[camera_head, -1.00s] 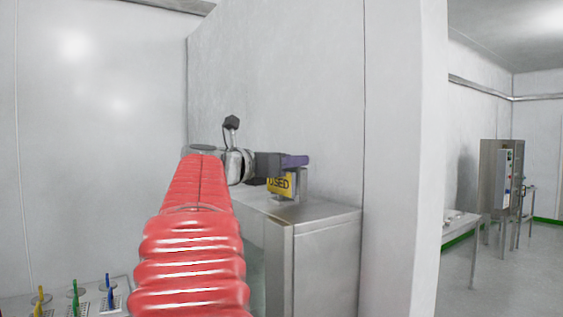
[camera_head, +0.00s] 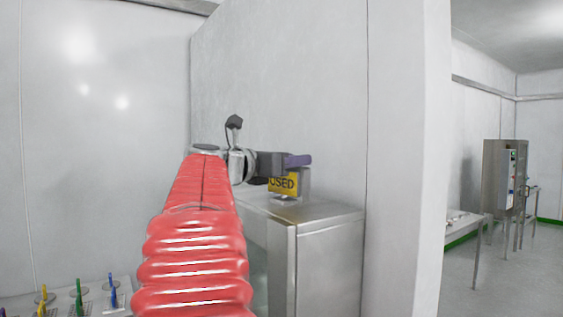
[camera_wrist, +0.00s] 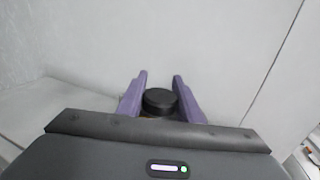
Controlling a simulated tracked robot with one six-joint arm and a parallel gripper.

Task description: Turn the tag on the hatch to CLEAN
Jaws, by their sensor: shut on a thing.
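A yellow tag reading USED (camera_head: 283,184) stands in a small metal holder (camera_head: 304,184) on top of a steel cabinet or hatch housing (camera_head: 325,216). Its upper left part is covered by my gripper. My gripper (camera_head: 299,160), with purple fingers, is at the tag's top edge. In the wrist view the fingers (camera_wrist: 160,82) stand on both sides of a round black knob (camera_wrist: 159,98) and are shut on it. The tag's face is not visible in the wrist view.
A plain wall (camera_head: 290,90) rises close behind the cabinet. A tray (camera_head: 65,300) with several coloured-handled tools lies at the lower left. A side table (camera_head: 465,222) and a steel machine (camera_head: 495,175) stand far right, with open floor there.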

